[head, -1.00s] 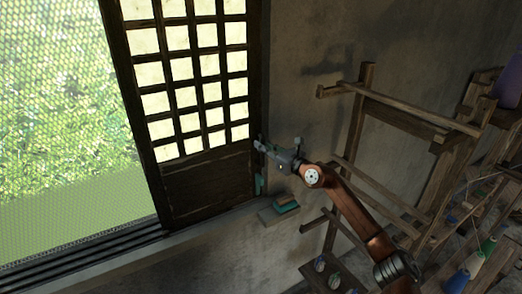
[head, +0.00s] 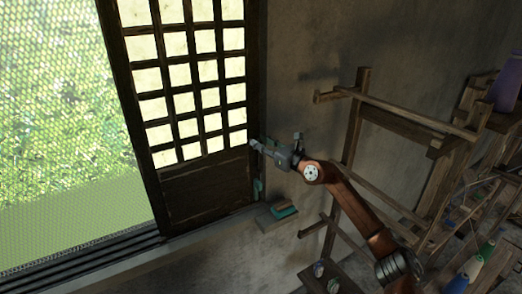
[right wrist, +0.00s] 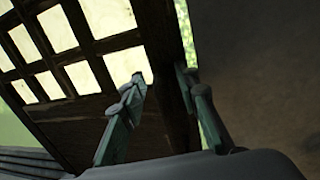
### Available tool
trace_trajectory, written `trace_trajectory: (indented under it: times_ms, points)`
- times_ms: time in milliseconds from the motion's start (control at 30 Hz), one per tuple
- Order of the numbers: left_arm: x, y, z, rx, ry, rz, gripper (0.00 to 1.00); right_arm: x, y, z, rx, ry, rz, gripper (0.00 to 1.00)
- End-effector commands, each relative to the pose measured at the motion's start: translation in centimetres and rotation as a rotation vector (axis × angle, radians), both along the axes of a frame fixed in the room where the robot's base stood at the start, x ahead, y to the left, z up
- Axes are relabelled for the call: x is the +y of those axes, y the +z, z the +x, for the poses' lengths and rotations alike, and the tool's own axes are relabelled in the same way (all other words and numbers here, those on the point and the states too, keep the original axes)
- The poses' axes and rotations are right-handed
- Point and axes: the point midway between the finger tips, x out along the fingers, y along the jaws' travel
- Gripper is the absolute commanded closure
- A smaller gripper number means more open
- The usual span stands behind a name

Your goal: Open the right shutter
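The right shutter (head: 205,190) is a dark wooden lattice panel with pale panes and a solid lower board. It stands upright at the right part of the window, with its right edge close to the wall. My right gripper (head: 275,141) is open and empty at that right edge, around the height of the lowest panes. In the right wrist view its two fingers (right wrist: 163,88) are spread, with the shutter's dark edge post (right wrist: 168,85) seen between them. I cannot tell whether either finger touches the wood. My left gripper is not in view.
A mesh-covered window opening (head: 65,130) lies left of the shutter, above a dark sill track (head: 80,255). Small teal-and-brown objects (head: 283,209) sit on the ledge below my right gripper. A wooden loom frame (head: 355,125) stands on the right. A bright green strip (right wrist: 186,35) shows beside the shutter edge.

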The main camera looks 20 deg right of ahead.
Motion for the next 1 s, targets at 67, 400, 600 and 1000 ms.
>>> trace_trajectory:
  times_ms: [67, 400, 600, 1000]
  points:
    - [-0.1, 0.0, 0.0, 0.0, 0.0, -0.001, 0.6, 0.0, 1.9, 0.0, -0.004, -0.001, -0.001, 0.71]
    - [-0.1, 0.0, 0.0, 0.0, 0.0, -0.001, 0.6, 0.0, 6.1, 0.1, 0.001, -0.001, 0.0, 0.71]
    - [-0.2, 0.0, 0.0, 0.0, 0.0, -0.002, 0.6, 0.0, 6.4, 0.0, 0.001, -0.001, 0.0, 0.71]
    - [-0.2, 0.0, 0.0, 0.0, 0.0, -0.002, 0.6, 1.0, 5.5, -0.3, 0.0, 0.02, 0.042, 0.71]
